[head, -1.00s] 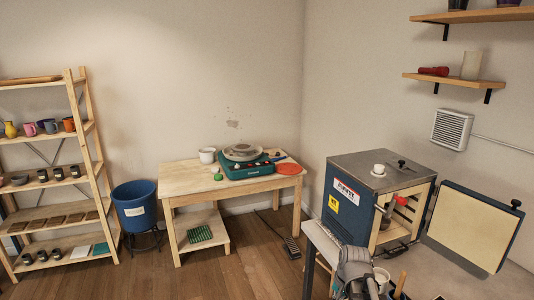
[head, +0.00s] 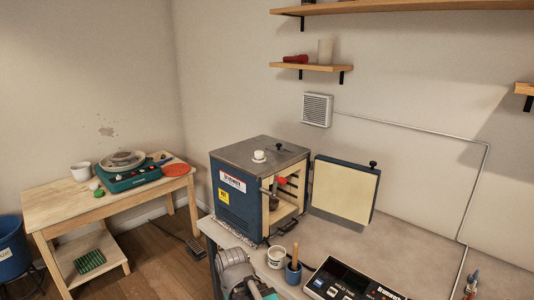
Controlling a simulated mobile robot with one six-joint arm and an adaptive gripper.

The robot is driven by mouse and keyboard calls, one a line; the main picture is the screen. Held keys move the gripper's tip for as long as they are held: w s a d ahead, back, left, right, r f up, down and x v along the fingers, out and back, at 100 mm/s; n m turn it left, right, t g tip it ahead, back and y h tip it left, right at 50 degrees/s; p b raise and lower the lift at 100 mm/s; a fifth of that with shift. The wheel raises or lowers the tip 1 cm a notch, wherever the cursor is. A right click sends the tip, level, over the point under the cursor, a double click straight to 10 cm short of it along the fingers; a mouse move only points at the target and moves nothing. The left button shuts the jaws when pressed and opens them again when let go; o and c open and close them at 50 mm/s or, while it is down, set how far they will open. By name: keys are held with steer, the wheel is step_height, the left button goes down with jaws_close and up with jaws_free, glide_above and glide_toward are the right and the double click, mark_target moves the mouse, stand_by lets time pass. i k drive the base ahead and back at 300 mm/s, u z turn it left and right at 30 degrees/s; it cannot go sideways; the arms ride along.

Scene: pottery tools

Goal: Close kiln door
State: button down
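The kiln (head: 232,206) is a dark blue box with a grey metal top, standing on the grey table in the head view. Its front is open and shows a cream lining. The kiln door (head: 343,194) stands wide open to the right of the opening, its cream inner face showing within a dark blue edge. A black knob (head: 373,164) sits at the door's upper right corner. A small red item (head: 282,181) and a grey piece show at the opening.
A white cup (head: 276,257), a blue cup with a wooden-handled tool (head: 293,273) and a black control box (head: 346,284) stand before the kiln. A grey and teal object (head: 238,272) shows at the bottom edge. The tabletop (head: 400,255) right of the door is mostly bare.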

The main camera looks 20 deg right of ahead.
mark_target(345, 189)
steer(key=z, duration=1.2)
